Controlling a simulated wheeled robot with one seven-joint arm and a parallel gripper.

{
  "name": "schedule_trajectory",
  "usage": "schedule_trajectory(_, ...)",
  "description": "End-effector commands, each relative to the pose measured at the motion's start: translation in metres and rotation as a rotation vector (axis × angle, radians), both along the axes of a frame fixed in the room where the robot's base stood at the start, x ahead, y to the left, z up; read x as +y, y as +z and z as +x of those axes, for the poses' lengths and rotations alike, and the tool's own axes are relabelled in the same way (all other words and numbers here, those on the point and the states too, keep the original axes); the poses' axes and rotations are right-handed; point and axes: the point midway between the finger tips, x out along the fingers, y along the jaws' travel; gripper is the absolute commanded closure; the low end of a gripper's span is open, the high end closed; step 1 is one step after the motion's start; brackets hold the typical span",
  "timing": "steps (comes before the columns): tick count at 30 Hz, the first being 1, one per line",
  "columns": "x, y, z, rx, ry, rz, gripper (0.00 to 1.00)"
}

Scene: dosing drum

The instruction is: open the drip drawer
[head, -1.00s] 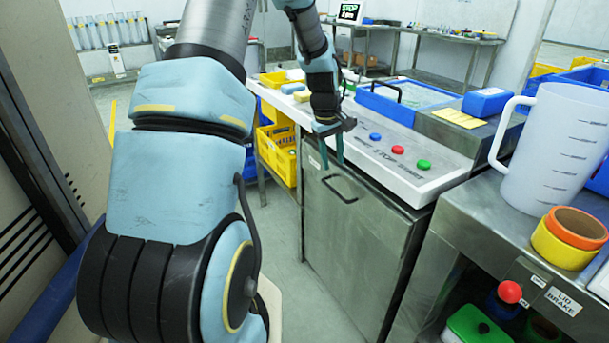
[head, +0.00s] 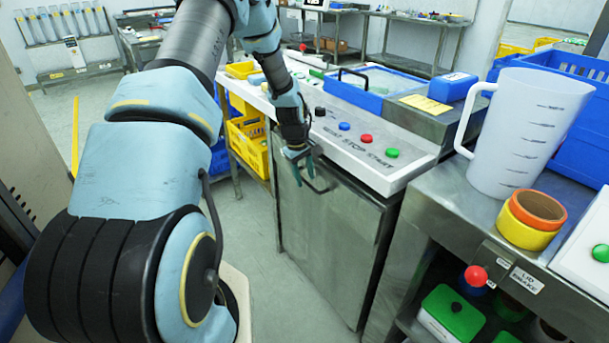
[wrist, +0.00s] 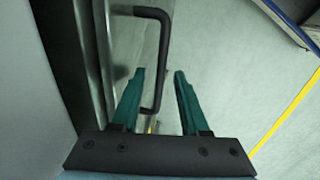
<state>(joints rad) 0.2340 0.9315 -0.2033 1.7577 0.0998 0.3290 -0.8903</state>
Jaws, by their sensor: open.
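The drip drawer appears to be the grey metal front (head: 325,240) below the white control panel. It looks shut, with a black bar handle (head: 322,188) near its top. My gripper (head: 304,180) is at the handle, fingers pointing down. In the wrist view my gripper (wrist: 160,72) is open, with green fingers. The black handle (wrist: 163,50) shows there too, and its near end appears between the two fingers. I cannot tell whether a finger touches it. Part of the handle is hidden behind my gripper in the head view.
The white panel (head: 405,170) above carries blue, red and green buttons. A steel bench (head: 470,215) on the right holds a measuring jug (head: 525,130) and tape rolls (head: 528,235). Yellow crates (head: 250,145) stand to the left. The floor (head: 262,270) before the front is clear.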

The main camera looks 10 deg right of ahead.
Motion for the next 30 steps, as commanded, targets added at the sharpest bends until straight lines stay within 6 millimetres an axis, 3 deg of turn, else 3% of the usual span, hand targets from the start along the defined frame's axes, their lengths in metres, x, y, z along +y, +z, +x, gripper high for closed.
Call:
schedule_trajectory(8,-0.0003,-0.0019,0.0000,0.000,-0.001,0.000,0.55)
schedule_trajectory(20,-0.0002,-0.0016,0.0000,0.000,-0.001,0.000,0.99)
schedule_trajectory(30,-0.0003,-0.0015,0.0000,0.000,-0.001,0.000,1.00)
